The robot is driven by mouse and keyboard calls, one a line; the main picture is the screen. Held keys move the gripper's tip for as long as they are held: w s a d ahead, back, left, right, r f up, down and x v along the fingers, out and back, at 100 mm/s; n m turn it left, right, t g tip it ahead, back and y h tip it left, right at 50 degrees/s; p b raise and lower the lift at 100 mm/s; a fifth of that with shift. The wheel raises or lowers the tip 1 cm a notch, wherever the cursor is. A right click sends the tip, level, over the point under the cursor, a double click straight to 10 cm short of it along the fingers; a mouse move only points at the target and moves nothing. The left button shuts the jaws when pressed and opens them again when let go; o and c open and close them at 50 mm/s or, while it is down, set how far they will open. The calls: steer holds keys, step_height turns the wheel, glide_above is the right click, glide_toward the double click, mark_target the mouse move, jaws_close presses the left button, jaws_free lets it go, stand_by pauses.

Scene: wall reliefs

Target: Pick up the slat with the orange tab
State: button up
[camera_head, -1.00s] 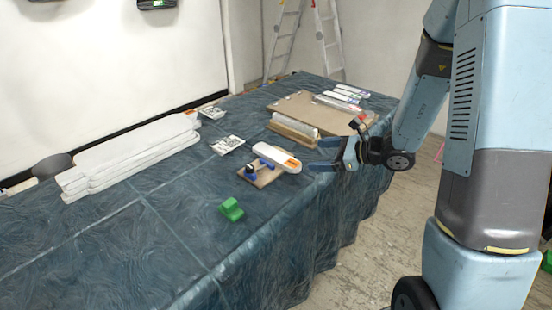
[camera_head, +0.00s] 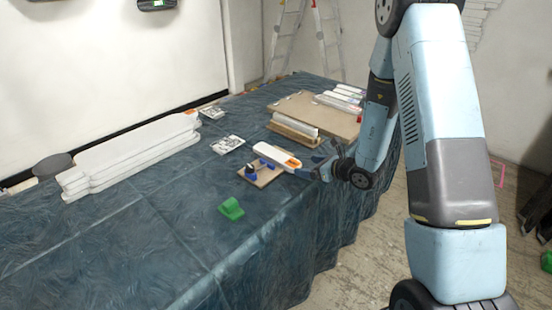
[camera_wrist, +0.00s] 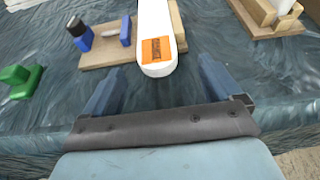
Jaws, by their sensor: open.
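The white slat with the orange tab (camera_head: 271,153) lies on a small wooden board (camera_head: 259,179) on the cloth-covered table. In the wrist view the slat (camera_wrist: 153,19) points its rounded, tabbed end toward me. Its orange tab (camera_wrist: 156,51) carries dark print. Blue blocks (camera_wrist: 124,31) stand on the board beside the slat. My gripper (camera_head: 311,170) is low over the table at the slat's tabbed end. In the wrist view its blue fingers (camera_wrist: 163,78) are open, one to each side of the slat's line, with the end just ahead of them. Nothing is between the fingers.
A green block (camera_head: 231,208) lies left of the board. A wooden holder with a white piece (camera_head: 295,125) stands behind. Stacked white slats (camera_head: 130,153) lie at the left, and a large brown board (camera_head: 315,115) lies at the back. The table's front left is clear.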

mark_target(295, 164)
steer(key=shift+x, duration=3.1)
steer(key=shift+s, duration=0.15)
steer(key=c, duration=1.1)
steer(key=shift+c, duration=0.2)
steer(key=shift+r, duration=0.1)
